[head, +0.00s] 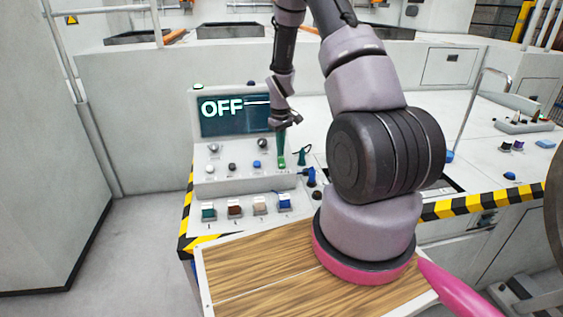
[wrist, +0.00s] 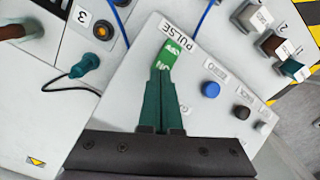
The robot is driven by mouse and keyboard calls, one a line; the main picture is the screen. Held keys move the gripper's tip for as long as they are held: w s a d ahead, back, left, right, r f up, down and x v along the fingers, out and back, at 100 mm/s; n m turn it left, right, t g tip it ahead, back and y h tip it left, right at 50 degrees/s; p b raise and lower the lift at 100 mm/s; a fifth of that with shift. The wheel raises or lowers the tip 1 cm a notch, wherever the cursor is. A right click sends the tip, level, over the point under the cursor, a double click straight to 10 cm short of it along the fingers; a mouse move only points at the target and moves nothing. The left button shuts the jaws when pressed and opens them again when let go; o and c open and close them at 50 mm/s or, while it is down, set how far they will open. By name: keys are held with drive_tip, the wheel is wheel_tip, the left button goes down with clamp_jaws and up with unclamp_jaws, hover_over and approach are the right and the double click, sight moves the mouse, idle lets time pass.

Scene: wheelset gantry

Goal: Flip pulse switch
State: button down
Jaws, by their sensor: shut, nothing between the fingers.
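The pulse switch (wrist: 174,50) is a small green rocker under the "PULSE" label on the light grey panel in the wrist view. White lettering shows on its face. In the head view the green switch (head: 281,162) is at the right of a row of knobs. My gripper (wrist: 160,73) is shut and empty, its dark green fingers together and their tips at the lower edge of the switch. I cannot tell whether they touch it. In the head view my gripper (head: 282,156) points down just above the switch. The display (head: 222,108) reads "OFF".
A blue knob (wrist: 211,89), a black knob (wrist: 242,112) and a white knob (wrist: 262,128) stand beside the switch. Several coloured rockers (head: 234,210) line the panel's front. A teal plug (wrist: 90,63) with a black cable and blue cables lie close by.

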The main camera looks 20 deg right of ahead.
drive_tip(key=shift+f, duration=0.25)
drive_tip(key=shift+r, duration=3.55)
